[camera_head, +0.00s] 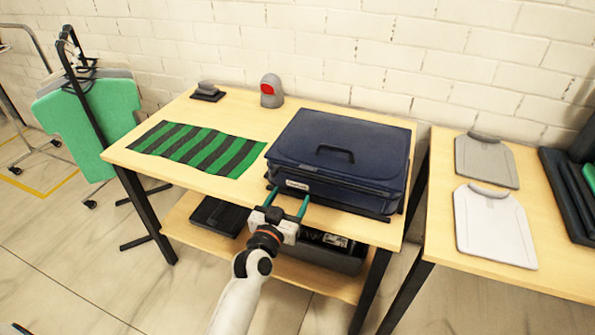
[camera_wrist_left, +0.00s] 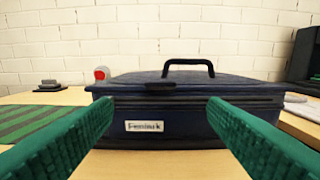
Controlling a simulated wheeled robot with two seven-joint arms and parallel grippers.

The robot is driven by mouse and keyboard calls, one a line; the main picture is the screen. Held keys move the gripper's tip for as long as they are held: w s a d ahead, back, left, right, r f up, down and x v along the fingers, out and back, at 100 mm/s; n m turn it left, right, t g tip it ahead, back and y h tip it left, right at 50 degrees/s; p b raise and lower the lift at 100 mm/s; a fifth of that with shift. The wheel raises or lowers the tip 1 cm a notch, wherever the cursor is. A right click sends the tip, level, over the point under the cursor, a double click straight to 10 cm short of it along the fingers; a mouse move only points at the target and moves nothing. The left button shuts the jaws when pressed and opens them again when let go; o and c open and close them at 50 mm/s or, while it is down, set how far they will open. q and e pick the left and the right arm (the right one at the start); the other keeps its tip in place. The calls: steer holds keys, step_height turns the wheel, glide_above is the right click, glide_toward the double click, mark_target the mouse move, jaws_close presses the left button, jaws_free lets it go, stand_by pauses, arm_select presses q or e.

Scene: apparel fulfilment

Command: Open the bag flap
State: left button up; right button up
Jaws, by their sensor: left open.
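The bag is a dark blue case (camera_head: 340,147) with a black handle on its top, lying on the table with its lid down. In the left wrist view the bag (camera_wrist_left: 200,128) is straight ahead, with a white name label (camera_wrist_left: 144,126) on its front face. My left gripper (camera_head: 288,197) is open and empty at the front of the bag, its two green fingers pointing at the front face. In the left wrist view the fingers (camera_wrist_left: 160,122) are wide apart on either side of the label. I cannot tell whether they touch the bag. My right gripper is not in view.
A green and black striped cloth (camera_head: 199,148) lies left of the bag. A grey and red device (camera_head: 271,90) and a small grey object (camera_head: 207,90) stand at the back. Folded shirts (camera_head: 493,223) lie on the right table. A lower shelf (camera_head: 188,229) holds dark bins.

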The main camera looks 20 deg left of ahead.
arm_select(q)
steer(key=w, duration=1)
steer(key=shift+w+d+f, duration=0.1)
steer(key=shift+w+d, duration=0.15)
steer(key=shift+w, duration=0.15)
steer(key=shift+c, duration=0.6)
